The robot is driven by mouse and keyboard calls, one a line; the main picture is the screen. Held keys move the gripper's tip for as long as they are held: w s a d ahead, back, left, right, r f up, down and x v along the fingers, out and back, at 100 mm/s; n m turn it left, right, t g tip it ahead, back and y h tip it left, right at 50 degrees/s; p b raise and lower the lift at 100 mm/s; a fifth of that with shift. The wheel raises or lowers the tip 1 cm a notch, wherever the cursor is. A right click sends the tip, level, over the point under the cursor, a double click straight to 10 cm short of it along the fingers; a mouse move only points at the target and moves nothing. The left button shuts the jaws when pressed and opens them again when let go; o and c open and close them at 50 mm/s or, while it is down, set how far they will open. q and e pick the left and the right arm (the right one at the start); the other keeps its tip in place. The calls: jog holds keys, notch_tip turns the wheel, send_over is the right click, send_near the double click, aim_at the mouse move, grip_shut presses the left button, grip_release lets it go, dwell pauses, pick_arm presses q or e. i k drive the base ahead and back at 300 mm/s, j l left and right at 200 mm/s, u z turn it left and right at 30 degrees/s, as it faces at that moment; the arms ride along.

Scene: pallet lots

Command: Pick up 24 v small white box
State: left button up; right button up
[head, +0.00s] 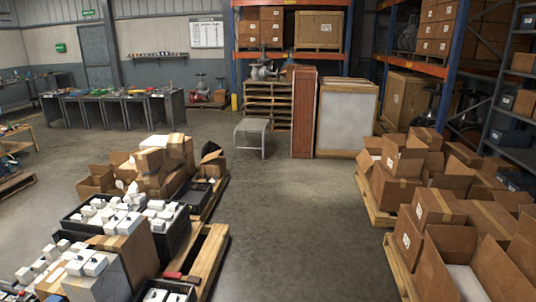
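Several small white boxes with dark tops or marks stand in a black crate (173,237) on the left pallet lot; one small white box (127,225) is among them. More small white boxes (95,265) sit on a carton (138,252) in the near left, and others (42,265) lie loose at the left edge. A dark container (185,290) at the bottom holds a few more. I cannot read any label that tells which one is the 24 V box. Neither of my grippers is in view.
A wooden pallet (208,262) borders the left lot, with open cartons (98,181) behind. Cartons (440,207) on pallets fill the right side. The concrete floor (290,225) between is clear, up to a small grey table (252,127) and tall crates (346,115).

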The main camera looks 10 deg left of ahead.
aim_at(173, 207)
jog(key=i, duration=1.4)
jog(key=i+l, duration=0.1)
jog(key=i, duration=2.7)
jog(key=i+u, duration=0.8)
jog(key=u, duration=0.15)
jog(key=i+u, duration=0.2)
jog(key=u, duration=0.2)
jog(key=i+u, duration=0.2)
jog(key=u, duration=0.15)
jog(key=i+l+u, duration=0.1)
jog(key=u, duration=0.3)
jog(key=i+l+u, duration=0.15)
jog(key=i+u, duration=0.2)
jog(key=k, duration=0.05)
